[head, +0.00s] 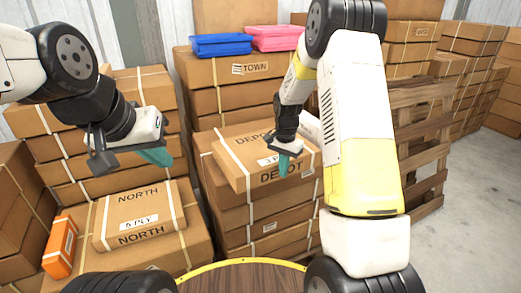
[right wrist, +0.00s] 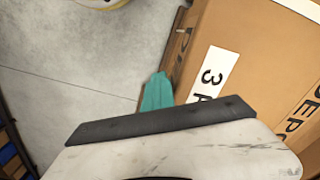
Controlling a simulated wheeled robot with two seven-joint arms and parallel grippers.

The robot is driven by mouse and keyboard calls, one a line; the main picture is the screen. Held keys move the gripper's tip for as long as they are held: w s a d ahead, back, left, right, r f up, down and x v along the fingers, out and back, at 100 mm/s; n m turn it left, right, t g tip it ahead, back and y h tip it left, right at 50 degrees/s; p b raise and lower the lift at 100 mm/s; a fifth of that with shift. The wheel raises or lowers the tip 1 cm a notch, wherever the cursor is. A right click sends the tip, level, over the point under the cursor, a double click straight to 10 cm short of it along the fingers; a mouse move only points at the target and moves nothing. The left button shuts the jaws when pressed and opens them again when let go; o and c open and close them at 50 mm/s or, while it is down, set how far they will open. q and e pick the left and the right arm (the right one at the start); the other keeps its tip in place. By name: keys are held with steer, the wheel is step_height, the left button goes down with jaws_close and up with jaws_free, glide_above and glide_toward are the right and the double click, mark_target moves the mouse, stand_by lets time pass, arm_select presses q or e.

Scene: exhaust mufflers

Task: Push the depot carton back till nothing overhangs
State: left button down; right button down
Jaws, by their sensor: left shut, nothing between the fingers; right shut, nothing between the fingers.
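The depot carton (head: 236,160) is a brown strapped box marked DEPOT, lying askew on top of the middle stack in the head view. Its near edge appears to reach out past the stack's front, but my right arm hides its right part. My right gripper (head: 284,163) is shut and empty, teal tips down, at the carton's near side; whether it touches is unclear. In the right wrist view the carton (right wrist: 258,50) fills the right, with the teal tips (right wrist: 157,93) beside its edge and bare floor beyond. My left gripper (head: 155,157) is shut and empty, above the north carton.
The north carton (head: 140,213) and an orange box (head: 60,247) lie on the left stack. Behind, the town carton (head: 250,69) carries blue packets (head: 221,45) and pink packets (head: 275,37). A wooden pallet (head: 425,150) stands at right. Grey floor (head: 470,210) is free at far right.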

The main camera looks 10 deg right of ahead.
mark_target(264, 145)
steer(key=shift+w+a, duration=0.85)
steer(key=shift+w, duration=1.6)
steer(key=shift+w+a, duration=0.85)
steer(key=shift+w, duration=1.65)
steer(key=shift+w+a, duration=0.85)
steer(key=shift+w, duration=1.6)
steer(key=shift+s+d+r, duration=0.25)
steer(key=shift+s+r, duration=0.1)
steer(key=shift+s, duration=0.3)
steer(key=shift+s+d+r, duration=0.2)
steer(key=shift+s+r, duration=0.15)
steer(key=shift+s, duration=0.3)
steer(key=shift+s+d+r, duration=0.25)
steer(key=shift+s+r, duration=0.1)
steer(key=shift+s, duration=0.3)
steer(key=shift+r, duration=3.95)
